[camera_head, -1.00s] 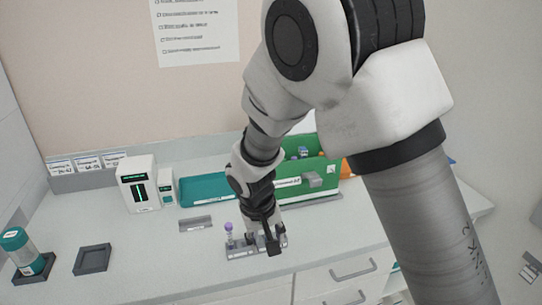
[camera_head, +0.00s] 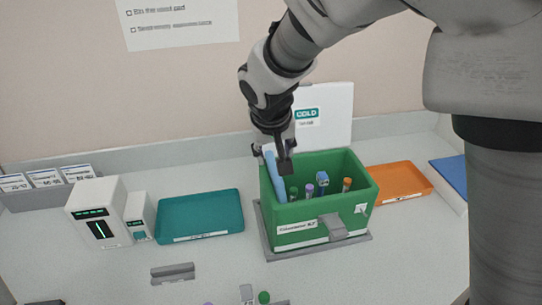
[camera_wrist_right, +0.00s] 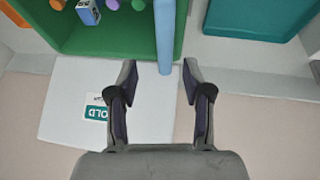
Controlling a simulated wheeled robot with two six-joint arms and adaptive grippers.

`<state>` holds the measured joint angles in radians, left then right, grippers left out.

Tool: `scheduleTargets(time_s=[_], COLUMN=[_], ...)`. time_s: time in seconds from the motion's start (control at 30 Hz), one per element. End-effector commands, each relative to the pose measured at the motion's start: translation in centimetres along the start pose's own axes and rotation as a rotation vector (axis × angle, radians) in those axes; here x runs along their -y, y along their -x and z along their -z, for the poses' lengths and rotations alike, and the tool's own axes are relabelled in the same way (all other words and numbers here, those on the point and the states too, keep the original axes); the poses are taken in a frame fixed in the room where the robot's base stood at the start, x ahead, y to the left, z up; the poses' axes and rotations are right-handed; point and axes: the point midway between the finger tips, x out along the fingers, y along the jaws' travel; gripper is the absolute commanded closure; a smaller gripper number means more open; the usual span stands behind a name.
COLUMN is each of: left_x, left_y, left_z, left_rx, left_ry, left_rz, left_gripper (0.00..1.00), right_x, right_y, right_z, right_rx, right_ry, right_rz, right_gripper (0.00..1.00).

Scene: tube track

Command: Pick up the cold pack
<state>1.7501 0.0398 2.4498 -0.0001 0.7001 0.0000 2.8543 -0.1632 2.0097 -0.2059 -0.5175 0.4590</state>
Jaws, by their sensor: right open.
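The cold pack appears to be the pale blue slab (camera_head: 278,182) standing on edge inside the left wall of the open green box (camera_head: 300,215). In the right wrist view the slab (camera_wrist_right: 164,30) runs in from the top edge. My right gripper (camera_head: 273,160) is open at the slab's top, above the box's back left corner. In the wrist view its fingertips (camera_wrist_right: 160,70) lie on either side of the slab's near end, with gaps showing. The slab's lower part is hidden in the box. My left gripper is not in view.
Several capped tubes (camera_head: 321,183) stand in the box, right of the slab. A white panel labelled COLD (camera_head: 335,110) rises behind it. A teal tray (camera_head: 200,216) lies left, an orange tray (camera_head: 400,183) right. White devices (camera_head: 97,212) stand further left.

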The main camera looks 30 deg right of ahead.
Motion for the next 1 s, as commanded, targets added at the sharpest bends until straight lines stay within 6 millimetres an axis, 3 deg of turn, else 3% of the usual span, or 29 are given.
scheduleTargets(time_s=[0.27, 0.47, 0.73, 0.77, 0.9, 1.0], left_x=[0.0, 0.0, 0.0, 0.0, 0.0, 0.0], left_y=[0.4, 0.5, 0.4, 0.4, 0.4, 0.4], left_z=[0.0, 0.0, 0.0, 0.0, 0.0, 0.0], left_rx=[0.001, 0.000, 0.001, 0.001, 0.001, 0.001], left_ry=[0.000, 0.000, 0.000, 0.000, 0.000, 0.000], left_rz=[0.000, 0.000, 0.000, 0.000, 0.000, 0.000], left_gripper=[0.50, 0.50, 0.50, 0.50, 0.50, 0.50], right_x=[0.1, 0.3, 0.2, 0.2, 0.2, 0.2], right_y=[-3.4, -7.1, -7.8, -7.8, -7.8, -7.9], right_z=[-0.2, -0.5, -0.6, -0.6, -0.6, -0.7], right_rx=[0.005, 0.004, 0.005, 0.006, 0.007, 0.009], right_ry=[0.001, 0.002, 0.001, 0.001, 0.002, 0.003], right_rz=[-0.001, 0.001, 0.000, 0.000, -0.001, -0.002], right_gripper=[0.50, 0.50, 0.50, 0.53, 1.00, 1.00])
